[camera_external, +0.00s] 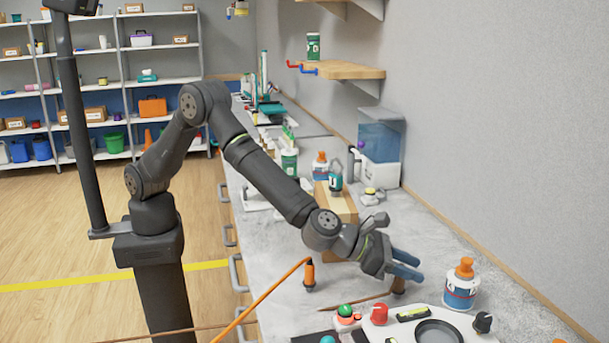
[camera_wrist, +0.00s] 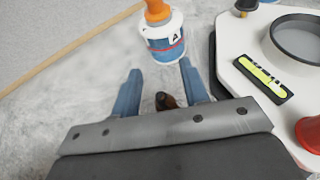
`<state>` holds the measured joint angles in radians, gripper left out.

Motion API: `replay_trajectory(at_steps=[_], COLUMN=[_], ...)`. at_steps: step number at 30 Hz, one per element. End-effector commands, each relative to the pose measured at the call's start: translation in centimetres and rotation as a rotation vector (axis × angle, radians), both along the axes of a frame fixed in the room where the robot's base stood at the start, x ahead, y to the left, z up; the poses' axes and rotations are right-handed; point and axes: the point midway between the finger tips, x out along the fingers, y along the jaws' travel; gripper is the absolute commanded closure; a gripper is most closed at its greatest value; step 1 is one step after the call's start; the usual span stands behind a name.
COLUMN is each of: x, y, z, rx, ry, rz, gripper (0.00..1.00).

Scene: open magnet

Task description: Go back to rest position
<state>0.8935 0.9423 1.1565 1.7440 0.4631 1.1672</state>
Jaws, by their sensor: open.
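My gripper (camera_external: 406,266) is low over the grey counter (camera_external: 445,235), at the right end of my arm. In the wrist view its two blue fingers (camera_wrist: 160,88) stand apart with a clear gap. A small brown object (camera_wrist: 166,100) shows between and below them near the palm; whether it touches the gripper cannot be told. It also seems to show just under the fingers in the external view (camera_external: 399,286). A white bottle with an orange cap (camera_wrist: 163,38) stands just beyond the fingertips; it is right of the gripper in the external view (camera_external: 461,287).
A white panel (camera_external: 455,333) with a dark round dish (camera_external: 440,333) and a red knob (camera_external: 379,314) lies close by. An orange-handled tool (camera_external: 309,275) with a cable stands left of the gripper. A wooden block (camera_external: 345,207) and a blue water tank (camera_external: 380,135) stand behind.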

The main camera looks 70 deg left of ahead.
Motion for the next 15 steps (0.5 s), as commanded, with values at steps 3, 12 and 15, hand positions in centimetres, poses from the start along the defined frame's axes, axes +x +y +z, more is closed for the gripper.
replay_trajectory(at_steps=[3, 12, 15], x=[-0.01, -0.04, -0.04], y=[-0.01, 0.00, 0.00], z=[1.03, 1.26, 1.19], rx=[-0.002, -0.001, 0.000], ry=[-0.001, -0.001, -0.001], rz=[0.000, 0.000, 0.000], gripper=[0.59, 0.59, 0.59])
